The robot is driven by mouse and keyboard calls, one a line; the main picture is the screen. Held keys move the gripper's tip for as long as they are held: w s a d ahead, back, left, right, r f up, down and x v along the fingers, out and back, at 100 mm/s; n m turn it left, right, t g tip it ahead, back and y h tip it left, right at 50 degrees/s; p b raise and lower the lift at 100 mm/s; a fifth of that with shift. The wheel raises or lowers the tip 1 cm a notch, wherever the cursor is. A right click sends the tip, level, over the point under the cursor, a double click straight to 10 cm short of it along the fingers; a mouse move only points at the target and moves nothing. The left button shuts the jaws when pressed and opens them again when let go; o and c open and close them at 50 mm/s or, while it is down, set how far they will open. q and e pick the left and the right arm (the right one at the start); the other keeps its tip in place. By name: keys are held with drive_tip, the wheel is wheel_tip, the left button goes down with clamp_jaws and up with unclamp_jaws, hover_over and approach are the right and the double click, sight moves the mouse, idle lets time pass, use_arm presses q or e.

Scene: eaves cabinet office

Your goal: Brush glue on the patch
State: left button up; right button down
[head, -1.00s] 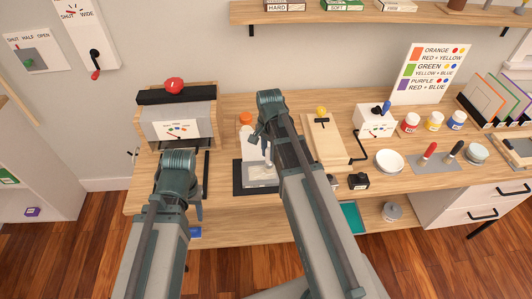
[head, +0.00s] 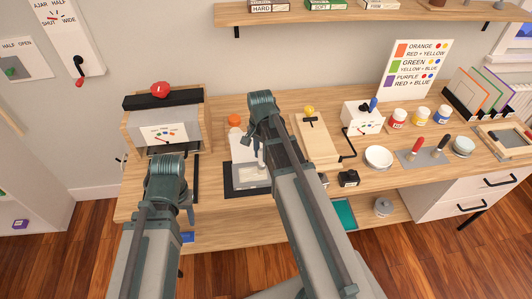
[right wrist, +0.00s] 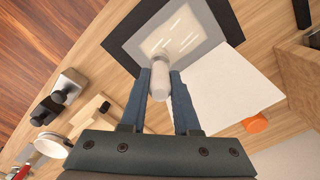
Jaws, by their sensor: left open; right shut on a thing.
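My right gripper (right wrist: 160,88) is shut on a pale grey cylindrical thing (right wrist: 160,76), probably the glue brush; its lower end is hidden. It is over the grey sheet (right wrist: 205,38) on the black mat (right wrist: 122,42). A lighter patch (right wrist: 178,30) with pale streaks lies on that sheet, just beyond the held thing. I cannot tell whether they touch. The mat also shows in the head view (head: 232,190), partly behind my right arm. My left gripper (head: 190,216) is open and empty at the bench's front, left of the mat.
A press-like box with a red knob (head: 160,90) stands at left. A wooden board (head: 318,140), white bowl (head: 378,157) and paint jars (head: 398,118) are at right.

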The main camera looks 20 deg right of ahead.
drive_tip(key=shift+w+a+r, duration=0.1)
drive_tip(key=shift+w+a, duration=0.15)
drive_tip(key=shift+a, duration=0.75)
wheel_tip(320, 180, up, 6)
drive_tip(key=p, duration=0.6)
wheel_tip(320, 180, up, 3)
drive_tip(key=p, duration=0.3)
idle(0.3)
